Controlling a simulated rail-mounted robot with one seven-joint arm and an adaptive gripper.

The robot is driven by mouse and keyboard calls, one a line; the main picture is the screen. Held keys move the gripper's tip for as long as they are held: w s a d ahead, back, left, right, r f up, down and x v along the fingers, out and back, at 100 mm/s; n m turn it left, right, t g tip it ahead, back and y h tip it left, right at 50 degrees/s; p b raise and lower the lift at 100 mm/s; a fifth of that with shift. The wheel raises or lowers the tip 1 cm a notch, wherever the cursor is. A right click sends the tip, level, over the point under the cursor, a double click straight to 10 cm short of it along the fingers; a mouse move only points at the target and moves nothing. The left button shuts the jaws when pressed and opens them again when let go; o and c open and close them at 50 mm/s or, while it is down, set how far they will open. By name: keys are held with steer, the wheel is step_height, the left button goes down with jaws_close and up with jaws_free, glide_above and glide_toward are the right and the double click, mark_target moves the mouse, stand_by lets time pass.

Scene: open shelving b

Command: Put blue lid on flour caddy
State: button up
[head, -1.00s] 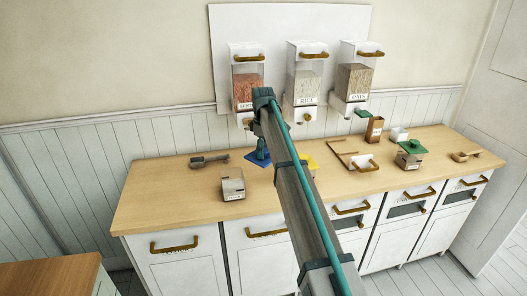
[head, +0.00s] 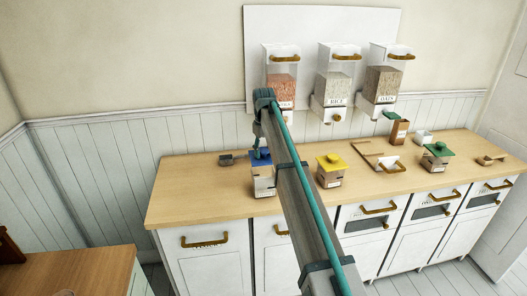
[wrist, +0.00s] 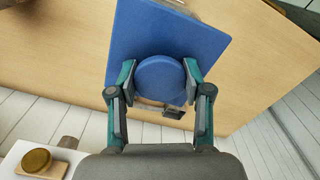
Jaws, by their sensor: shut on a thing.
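The blue lid (head: 262,156) is square with a round knob. In the head view it sits over a pale caddy (head: 264,184) on the counter, roughly level. I cannot tell whether lid and caddy touch, and the caddy's label is not readable. My gripper (head: 259,147) is above the lid, partly hidden by my arm. In the wrist view my gripper (wrist: 160,80) is shut on the knob of the blue lid (wrist: 170,35), one finger on each side. The lid hides most of what is beneath it there.
A yellow-lidded caddy (head: 331,171) stands to the right, and a green-lidded caddy (head: 437,158) farther right. A dark scoop (head: 227,159) lies left of the blue lid. Wall dispensers (head: 335,85) hang behind. The counter's left end (head: 185,190) is clear.

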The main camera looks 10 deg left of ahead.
steer(key=shift+f+b, duration=0.45)
steer(key=shift+f, duration=2.35)
steer(key=shift+f, duration=0.6)
stand_by(0.8)
steer(key=o, duration=1.3)
steer(key=shift+c, duration=0.2)
steer(key=shift+p, duration=0.3)
